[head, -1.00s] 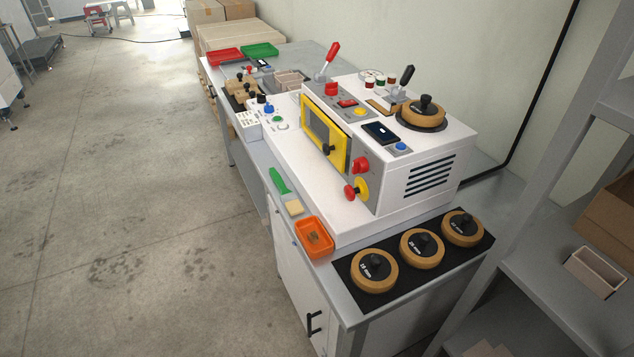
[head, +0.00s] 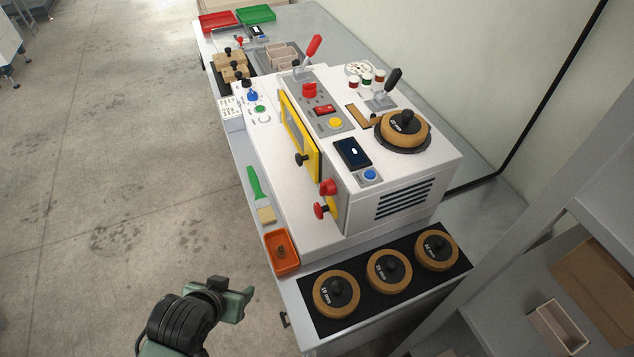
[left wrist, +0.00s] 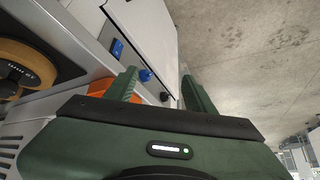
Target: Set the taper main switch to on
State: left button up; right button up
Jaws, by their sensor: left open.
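The white machine (head: 400,185) stands on the bench with several controls. A red rocker switch (head: 325,110) sits on its grey top panel, near a red knob (head: 309,91) and a yellow button (head: 335,123). A red rotary knob (head: 328,187) and a red mushroom button (head: 321,210) are on its front side. I cannot tell which is the taper main switch, nor its setting. My left gripper (head: 240,300) is open and empty, in front of the bench near the orange tray (head: 282,250), apart from the machine. It also shows in the left wrist view (left wrist: 160,92).
Several tan rolls, one of them here (head: 336,293), lie on a black mat at the near bench end. A green-handled brush (head: 257,188) lies along the front edge. A grey shelf (head: 600,200) stands at right.

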pick_arm(q)
jog(key=w+d+r+t+h, duration=0.1)
jog(key=w+d+r+t, duration=0.25)
jog(key=w, duration=0.35)
jog(key=m+g+h, duration=0.3)
jog(key=m+h, duration=0.8)
jog(key=h, duration=0.4)
send_near(320, 189)
jog(key=x, duration=0.2)
jog(key=p+x, duration=0.2)
jog(key=x, duration=0.4)
jog(key=shift+w+d, duration=0.25)
jog(key=shift+w+d+f, duration=0.1)
jog(key=shift+w+d, duration=0.05)
jog(key=shift+d, duration=0.3)
pick_arm(e)
jog(key=r, duration=0.2)
jog(key=shift+w+r, duration=0.25)
jog(key=shift+r, duration=0.1)
pick_arm(q)
jog(key=shift+c, duration=0.3)
